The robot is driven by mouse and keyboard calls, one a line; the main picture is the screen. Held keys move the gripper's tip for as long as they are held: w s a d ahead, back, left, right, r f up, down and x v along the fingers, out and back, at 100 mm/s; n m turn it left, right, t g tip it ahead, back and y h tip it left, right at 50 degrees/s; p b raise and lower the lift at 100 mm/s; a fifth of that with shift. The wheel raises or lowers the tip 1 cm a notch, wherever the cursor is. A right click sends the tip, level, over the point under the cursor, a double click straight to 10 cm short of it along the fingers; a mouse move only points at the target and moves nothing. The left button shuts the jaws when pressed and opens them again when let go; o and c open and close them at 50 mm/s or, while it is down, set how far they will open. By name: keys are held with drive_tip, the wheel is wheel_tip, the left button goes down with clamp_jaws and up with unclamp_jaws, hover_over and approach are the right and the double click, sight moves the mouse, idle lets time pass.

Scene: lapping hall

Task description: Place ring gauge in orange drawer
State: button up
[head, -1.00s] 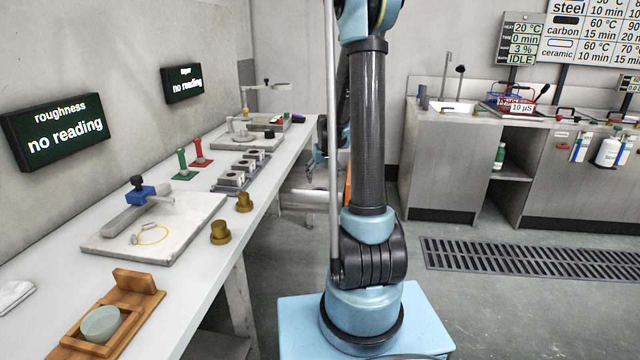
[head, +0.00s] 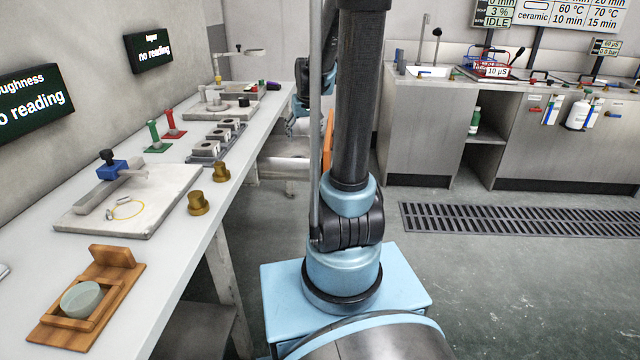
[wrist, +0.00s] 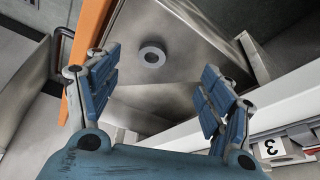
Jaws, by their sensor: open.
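In the wrist view a grey ring gauge (wrist: 152,55) lies flat on the bare metal floor of the open drawer (wrist: 133,98). The drawer's orange front (wrist: 88,45) runs along the left side there. My gripper (wrist: 160,78) is open and empty, its blue-padded fingers spread wide above the drawer, apart from the ring. In the head view the orange front (head: 327,140) shows partly behind my arm, and the metal drawer side (head: 280,168) extends from under the bench. My gripper (head: 292,124) is small there, beside the bench edge. The ring cannot be seen in the head view.
The long bench (head: 180,265) at left carries a wooden box (head: 112,262), a stone plate (head: 165,205), brass pieces (head: 198,204) and a row of grey blocks (head: 204,150). A label reading 3 (wrist: 273,147) is right of my gripper. Floor at right is clear.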

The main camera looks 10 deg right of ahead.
drive_tip(key=s+f+g, duration=0.1)
drive_tip(key=s+f, duration=0.1)
drive_tip(key=s, duration=1.4)
drive_tip(key=s+f+g, duration=0.1)
drive_tip(key=s+f, duration=0.1)
drive_tip(key=s, duration=1.4)
drive_tip(key=shift+a+f+m, duration=0.15)
drive_tip(key=shift+f+m, duration=0.15)
drive_tip(key=shift+f, duration=0.05)
